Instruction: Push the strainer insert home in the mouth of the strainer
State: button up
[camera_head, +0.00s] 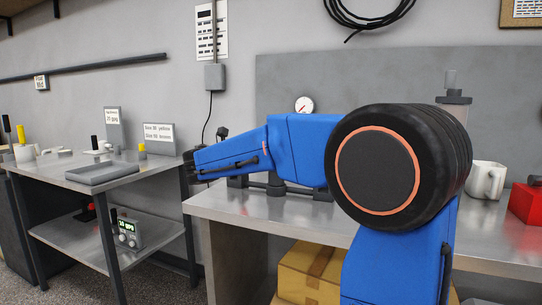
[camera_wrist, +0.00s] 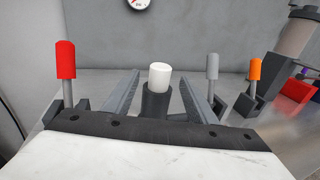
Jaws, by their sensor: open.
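My gripper (camera_wrist: 161,92) is open in the wrist view, its two grey fingers wide apart. A white round-topped cylinder (camera_wrist: 160,76) stands upright in a dark round holder (camera_wrist: 156,103), seen between the fingers and touching neither. It may be the strainer insert in the strainer's mouth, but I cannot tell, nor how deep it sits. In the head view my gripper (camera_head: 189,161) is at the left end of my blue arm, its fingers hard to make out. Dark fittings (camera_head: 275,185) stand on the bench behind and below the arm, partly hidden by it.
In the wrist view, a red-capped post (camera_wrist: 66,75) stands left, a grey-capped post (camera_wrist: 212,72) and an orange-capped post (camera_wrist: 254,75) right. A clear-bodied vessel (camera_wrist: 295,36) is far right. The head view shows a white mug (camera_head: 486,180), red box (camera_head: 526,201) and left side table (camera_head: 150,168).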

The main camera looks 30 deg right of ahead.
jog(key=v, duration=1.4)
